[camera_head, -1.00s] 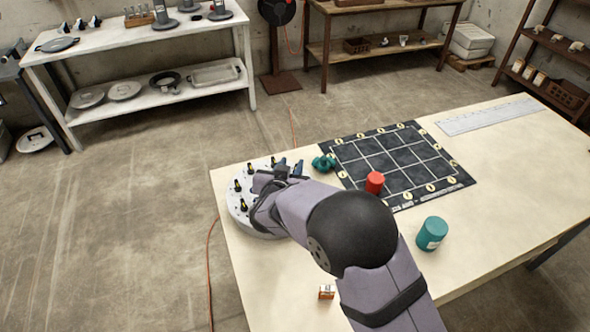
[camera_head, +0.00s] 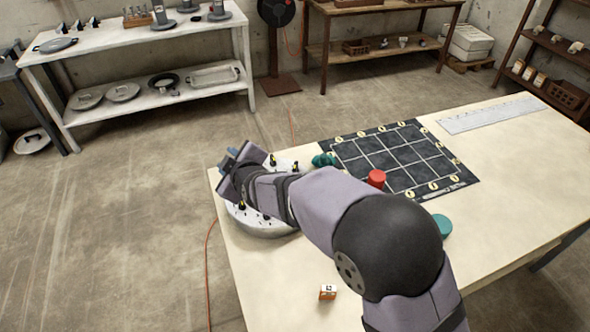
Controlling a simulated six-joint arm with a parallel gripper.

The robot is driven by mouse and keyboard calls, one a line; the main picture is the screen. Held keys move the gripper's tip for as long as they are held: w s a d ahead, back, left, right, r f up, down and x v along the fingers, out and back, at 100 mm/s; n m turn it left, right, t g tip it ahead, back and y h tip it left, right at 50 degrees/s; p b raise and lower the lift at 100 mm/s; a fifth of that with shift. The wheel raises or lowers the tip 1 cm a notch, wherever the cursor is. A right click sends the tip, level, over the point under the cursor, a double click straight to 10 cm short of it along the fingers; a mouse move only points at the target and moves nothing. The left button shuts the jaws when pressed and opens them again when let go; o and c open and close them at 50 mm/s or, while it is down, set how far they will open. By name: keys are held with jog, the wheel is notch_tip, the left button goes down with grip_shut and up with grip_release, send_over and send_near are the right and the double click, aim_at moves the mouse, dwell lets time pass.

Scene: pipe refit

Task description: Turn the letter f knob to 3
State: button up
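A round grey panel (camera_head: 268,230) with several black knobs stands at the left end of the table, and my arm covers much of it. A black knob with a yellow mark (camera_head: 273,160) shows near its back edge, and a few more show near its front edge. I cannot read the letters or which one is knob f. My gripper (camera_head: 232,160) is over the panel's left back side, seen from behind and above. Its fingertips are mostly hidden by my wrist, so I cannot tell whether it is open or touching a knob.
A dark gridded mat (camera_head: 400,160) lies on the table (camera_head: 500,210) right of the panel. A green fitting (camera_head: 323,160), a red cylinder (camera_head: 376,179), a teal cylinder (camera_head: 442,225) partly behind my arm, and a small orange box (camera_head: 328,292) stand nearby. The table's front left is mostly clear.

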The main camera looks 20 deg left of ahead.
jog(key=d+f+n+h+b, duration=0.1)
jog(key=d+f+n, duration=0.1)
jog(key=n, duration=0.2)
jog(key=d+f+n+h+b, duration=0.1)
jog(key=d+f+n, duration=0.1)
jog(key=n, duration=0.2)
jog(key=d+f+n+g+h+b, duration=0.1)
jog(key=d+f+n+h, duration=0.1)
jog(key=n, duration=0.2)
jog(key=shift+s+f, duration=0.35)
jog(key=shift+s, duration=0.05)
jog(key=w+d+r+n+t+h+b, duration=0.3)
jog(key=w+d+r+n+t, duration=0.45)
jog(key=w+r, duration=0.2)
send_near(295, 166)
jog(key=w, duration=0.1)
jog(key=w+g, duration=0.1)
jog(key=shift+w+a+r+n+p, duration=0.2)
jog(key=shift+w+r+n+p, duration=0.15)
jog(key=shift+p, duration=0.05)
jog(key=shift+f, duration=0.55)
jog(key=shift+p+x, duration=1.05)
jog(key=shift+x, duration=2.6)
grip_shut()
